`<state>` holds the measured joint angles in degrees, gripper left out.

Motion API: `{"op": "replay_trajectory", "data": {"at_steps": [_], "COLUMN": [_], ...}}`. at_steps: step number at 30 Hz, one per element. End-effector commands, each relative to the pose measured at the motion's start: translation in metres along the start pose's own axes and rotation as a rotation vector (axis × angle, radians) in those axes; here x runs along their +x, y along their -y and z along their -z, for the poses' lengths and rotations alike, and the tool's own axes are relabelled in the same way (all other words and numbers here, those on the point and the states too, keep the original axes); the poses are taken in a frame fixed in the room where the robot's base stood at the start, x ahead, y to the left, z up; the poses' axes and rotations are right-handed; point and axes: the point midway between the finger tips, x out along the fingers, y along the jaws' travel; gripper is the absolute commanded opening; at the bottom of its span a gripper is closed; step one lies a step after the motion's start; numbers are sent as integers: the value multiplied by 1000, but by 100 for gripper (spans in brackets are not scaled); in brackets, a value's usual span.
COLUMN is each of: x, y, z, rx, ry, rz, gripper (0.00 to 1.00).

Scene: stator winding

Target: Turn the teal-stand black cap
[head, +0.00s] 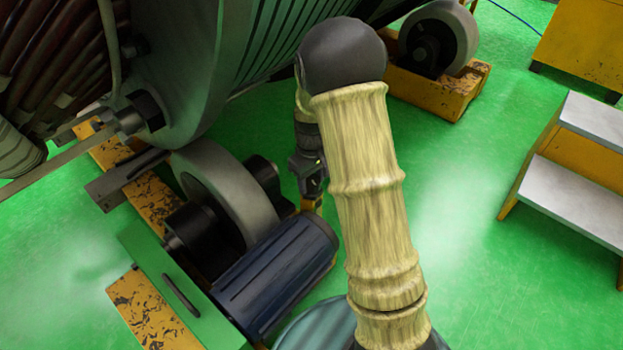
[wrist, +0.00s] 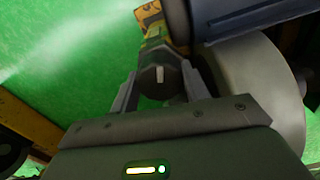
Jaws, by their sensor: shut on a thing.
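The black cap (wrist: 153,82), round with a short white mark on its face, sits between my two fingers in the wrist view. My gripper (wrist: 160,90) is shut on it, one finger on each side. In the head view my gripper (head: 310,178) is small and partly hidden behind my arm, just right of the grey roller. I cannot make out the cap in the head view. I cannot tell a teal stand under the cap; a worn yellow part (wrist: 152,22) shows just beyond it in the wrist view.
A blue ribbed motor (head: 275,275) and a grey roller (head: 228,190) stand close to the left of my gripper. The large drum (head: 215,60) rises behind. A yellow-sided step (head: 575,190) is at the right. Green floor between is clear.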

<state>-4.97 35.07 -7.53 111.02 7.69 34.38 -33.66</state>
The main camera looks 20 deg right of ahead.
Motion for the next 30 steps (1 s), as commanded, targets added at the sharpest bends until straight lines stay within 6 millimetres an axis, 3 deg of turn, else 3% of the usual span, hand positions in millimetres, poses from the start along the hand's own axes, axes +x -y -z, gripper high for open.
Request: {"op": "replay_trajectory", "data": {"at_steps": [18, 30], "x": [-4, 0], "y": [0, 0], "z": [0, 1], "rx": [378, 412], "ry": [1, -2], "rz": [1, 0], "gripper": [23, 23]}}
